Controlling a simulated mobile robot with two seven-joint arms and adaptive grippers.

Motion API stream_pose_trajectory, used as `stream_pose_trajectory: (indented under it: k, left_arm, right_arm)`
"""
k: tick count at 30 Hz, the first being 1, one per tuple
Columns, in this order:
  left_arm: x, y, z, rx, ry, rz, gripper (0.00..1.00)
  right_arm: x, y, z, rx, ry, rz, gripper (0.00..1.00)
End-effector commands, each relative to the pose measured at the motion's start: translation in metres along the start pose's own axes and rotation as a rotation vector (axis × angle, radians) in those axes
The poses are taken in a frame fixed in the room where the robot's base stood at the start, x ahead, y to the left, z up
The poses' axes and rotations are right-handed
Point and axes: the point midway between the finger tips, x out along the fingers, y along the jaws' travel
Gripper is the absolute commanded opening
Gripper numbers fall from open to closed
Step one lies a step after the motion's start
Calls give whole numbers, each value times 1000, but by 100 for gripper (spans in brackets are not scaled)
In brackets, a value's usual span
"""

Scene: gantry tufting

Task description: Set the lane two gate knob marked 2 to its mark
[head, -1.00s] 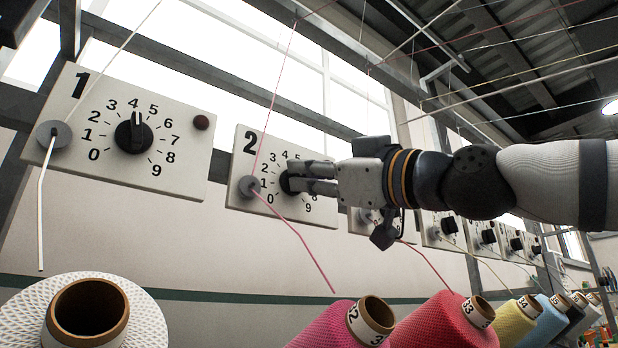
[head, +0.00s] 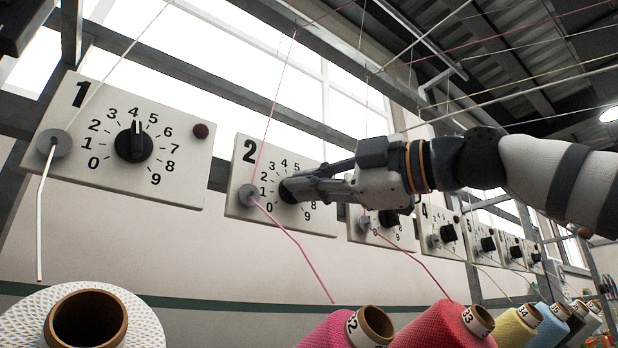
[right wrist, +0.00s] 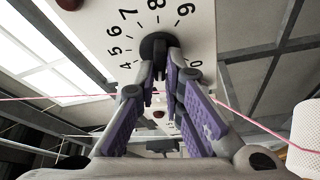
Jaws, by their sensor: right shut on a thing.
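The lane two panel (head: 285,222) is a pale plate marked 2, with digits around a black knob (head: 287,193). My right gripper (head: 296,188) reaches in from the right and is shut on this knob. In the right wrist view the knob (right wrist: 158,42) sits between the two fingertips (right wrist: 160,62), in front of the dial digits. The knob's pointer is hidden by the fingers, so I cannot tell its setting. Digits 0 to 5 show on the dial in the head view, some near the fingers. My left gripper is not in view.
Panel 1 (head: 110,185) stands at left, its knob (head: 133,143) pointing near 4. Further panels recede right behind my arm. A pink yarn (head: 297,245) runs from the grey disc (head: 248,194) beside the knob. Yarn cones (head: 440,328) stand below.

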Motion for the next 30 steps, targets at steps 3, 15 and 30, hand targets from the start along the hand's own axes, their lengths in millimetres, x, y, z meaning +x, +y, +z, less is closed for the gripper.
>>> stream_pose_trajectory:
  k: [3,15,30]
  left_arm:
    - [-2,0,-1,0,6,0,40]
    - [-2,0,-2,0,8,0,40]
    - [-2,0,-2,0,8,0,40]
  right_arm:
    - [0,1,-1,-28,1,-11,0]
    - [0,0,-1,-52,1,-21,0]
    - [0,0,0,-51,1,-21,29]
